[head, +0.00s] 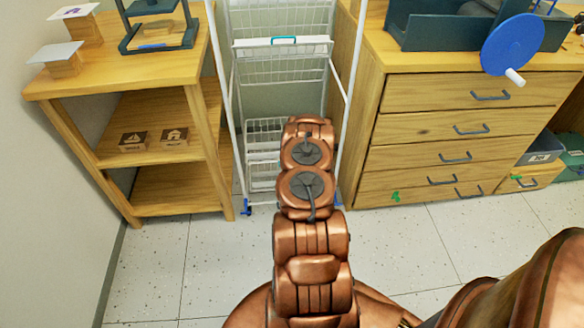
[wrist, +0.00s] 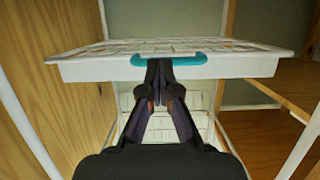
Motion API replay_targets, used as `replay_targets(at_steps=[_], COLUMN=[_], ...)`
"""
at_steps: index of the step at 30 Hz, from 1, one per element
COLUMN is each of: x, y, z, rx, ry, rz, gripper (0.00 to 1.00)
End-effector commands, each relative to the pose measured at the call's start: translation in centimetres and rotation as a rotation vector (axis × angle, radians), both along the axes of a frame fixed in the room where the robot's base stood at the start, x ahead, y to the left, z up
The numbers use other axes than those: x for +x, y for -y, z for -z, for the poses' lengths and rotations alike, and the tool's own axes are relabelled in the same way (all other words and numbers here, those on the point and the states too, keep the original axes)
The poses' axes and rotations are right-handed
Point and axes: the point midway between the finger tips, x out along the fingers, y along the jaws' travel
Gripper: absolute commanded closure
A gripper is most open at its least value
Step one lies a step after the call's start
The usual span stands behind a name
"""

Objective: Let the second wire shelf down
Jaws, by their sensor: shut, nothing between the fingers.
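A white wire rack stands between two wooden cabinets. A wire shelf with a white front strip (head: 255,43) and a teal handle (head: 284,40) shows in its upper part in the head view. In the wrist view the same kind of white strip (wrist: 240,67) crosses the picture, with wire mesh above it and a teal handle (wrist: 194,60) at its middle. My gripper (wrist: 159,64) is shut and empty. Its fingertips overlap the handle's middle in the picture; I cannot tell whether they touch it. My arm hides the gripper in the head view.
More wire shelves (head: 263,127) show lower in the rack. An open wooden shelf unit (head: 160,180) stands close on the left, a drawer cabinet (head: 365,130) close on the right. The speckled floor (head: 400,245) in front is clear beside my arm.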

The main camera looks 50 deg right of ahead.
Motion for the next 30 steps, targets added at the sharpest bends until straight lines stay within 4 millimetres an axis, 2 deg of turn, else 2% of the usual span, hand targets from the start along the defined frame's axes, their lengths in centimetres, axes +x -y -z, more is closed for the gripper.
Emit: replay_targets(at_steps=[17,23,30], x=[-0.1,-1.4,-3.5], y=[-0.3,-2.0,-5.2], z=[0.3,-0.2,-0.5], rx=[0.004,0.004,0.005], ry=[-0.003,-0.003,-0.003], rz=[-0.002,0.000,-0.002], gripper=[1.00,1.00,1.00])
